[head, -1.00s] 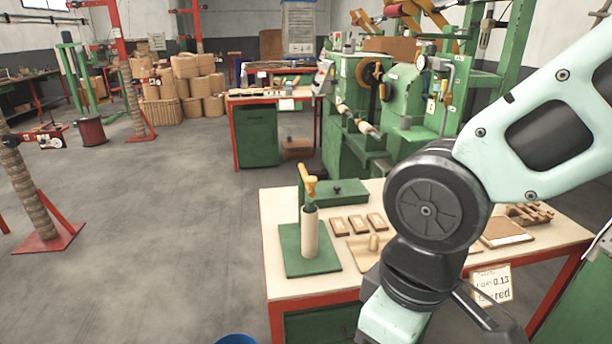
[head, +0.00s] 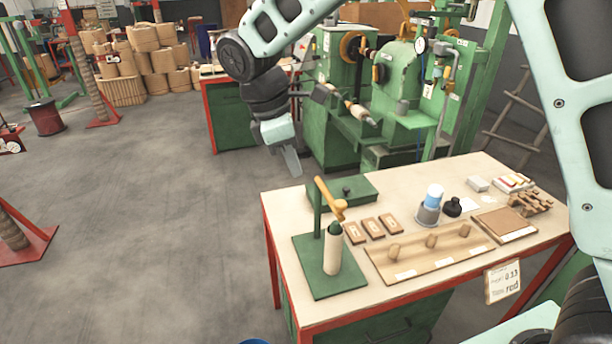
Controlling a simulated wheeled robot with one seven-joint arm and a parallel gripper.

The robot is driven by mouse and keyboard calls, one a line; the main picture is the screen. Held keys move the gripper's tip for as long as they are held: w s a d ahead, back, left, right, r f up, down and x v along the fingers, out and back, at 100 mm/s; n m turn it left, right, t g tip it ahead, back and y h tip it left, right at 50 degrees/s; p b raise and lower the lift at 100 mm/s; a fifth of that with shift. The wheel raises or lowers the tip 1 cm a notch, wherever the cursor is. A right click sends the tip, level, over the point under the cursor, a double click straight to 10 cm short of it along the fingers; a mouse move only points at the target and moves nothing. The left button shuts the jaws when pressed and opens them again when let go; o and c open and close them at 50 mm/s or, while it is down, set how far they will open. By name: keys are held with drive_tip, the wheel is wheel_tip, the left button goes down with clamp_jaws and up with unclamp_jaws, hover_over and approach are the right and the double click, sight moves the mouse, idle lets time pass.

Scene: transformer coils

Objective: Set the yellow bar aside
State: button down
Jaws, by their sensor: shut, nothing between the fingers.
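The yellow bar (head: 327,193) sits at the top of a slim green post on the green stand (head: 312,287). It slants down toward a tan sleeve (head: 333,254) with a dark green top, standing upright on the same base. My gripper (head: 293,171) hangs fingers down, up and left of the bar in the picture, apart from it. It is shut and empty. The bar is not hidden by the arm.
The table (head: 283,208) also bears a green box (head: 345,189), small wooden blocks (head: 372,229), a pegged board (head: 400,264), a blue-white bottle (head: 433,197) and a black pot (head: 453,207). Green machines (head: 345,90) stand behind.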

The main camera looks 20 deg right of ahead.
drive_tip(key=shift+w+r, duration=0.15)
drive_tip(key=shift+w, duration=0.55)
drive_tip(key=s+d+f+p, duration=0.1)
drive_tip(key=d+f+p, duration=0.3)
drive_tip(key=d+f, duration=0.3)
drive_tip(key=shift+f, duration=1.6)
drive_tip(key=shift+s, duration=0.1)
